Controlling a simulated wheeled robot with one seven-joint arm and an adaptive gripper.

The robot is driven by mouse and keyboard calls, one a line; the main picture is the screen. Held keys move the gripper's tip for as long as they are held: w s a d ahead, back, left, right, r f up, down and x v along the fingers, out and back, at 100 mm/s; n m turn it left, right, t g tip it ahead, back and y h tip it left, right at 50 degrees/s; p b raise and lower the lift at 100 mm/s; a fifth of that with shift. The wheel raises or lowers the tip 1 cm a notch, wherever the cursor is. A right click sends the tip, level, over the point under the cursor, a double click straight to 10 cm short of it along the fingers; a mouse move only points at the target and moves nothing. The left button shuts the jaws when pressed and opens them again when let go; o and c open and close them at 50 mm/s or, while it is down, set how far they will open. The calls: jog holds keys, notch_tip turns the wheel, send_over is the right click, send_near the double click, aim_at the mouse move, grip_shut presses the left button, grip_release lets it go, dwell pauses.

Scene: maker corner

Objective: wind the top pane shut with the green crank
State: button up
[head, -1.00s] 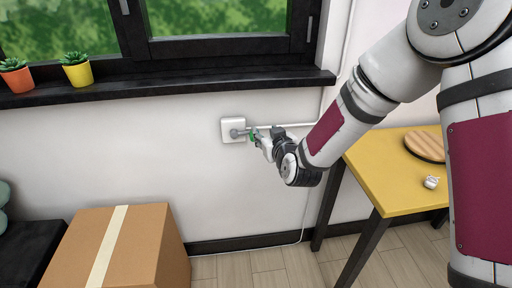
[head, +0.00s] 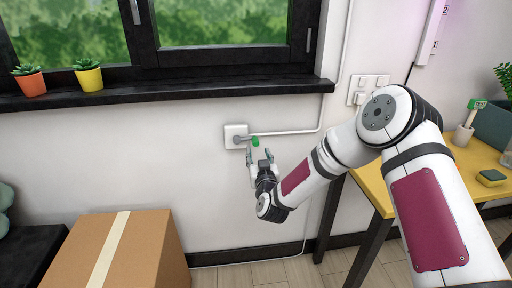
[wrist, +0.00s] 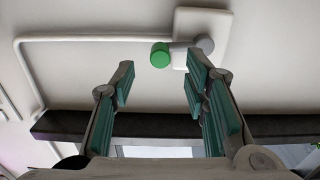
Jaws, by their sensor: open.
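The green crank knob (head: 255,141) sticks out on a short grey arm from a white wall box (head: 235,130) below the window sill. The crank arm points to the right in the head view. My gripper (head: 260,154) is just below the knob, fingers pointing up, open and empty. In the wrist view the green knob (wrist: 160,55) shows just beyond the gap between my open fingertips (wrist: 160,77), apart from both. The grey hub (wrist: 205,44) is to its right there. Only the lower part of the window (head: 225,22) shows; I cannot make out the top pane.
The black sill (head: 180,93) holds two potted plants (head: 88,75) (head: 30,80) at the left. A white conduit (head: 300,131) runs right from the box, then up. A cardboard box (head: 150,250) stands lower left. A yellow table (head: 373,188) is at the right.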

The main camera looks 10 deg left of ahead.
aim_at(256, 145)
jog(key=x, duration=0.6)
jog(key=shift+w+a+b, duration=0.1)
jog(key=shift+w+b, duration=0.25)
jog(key=shift+b, duration=0.05)
grip_shut()
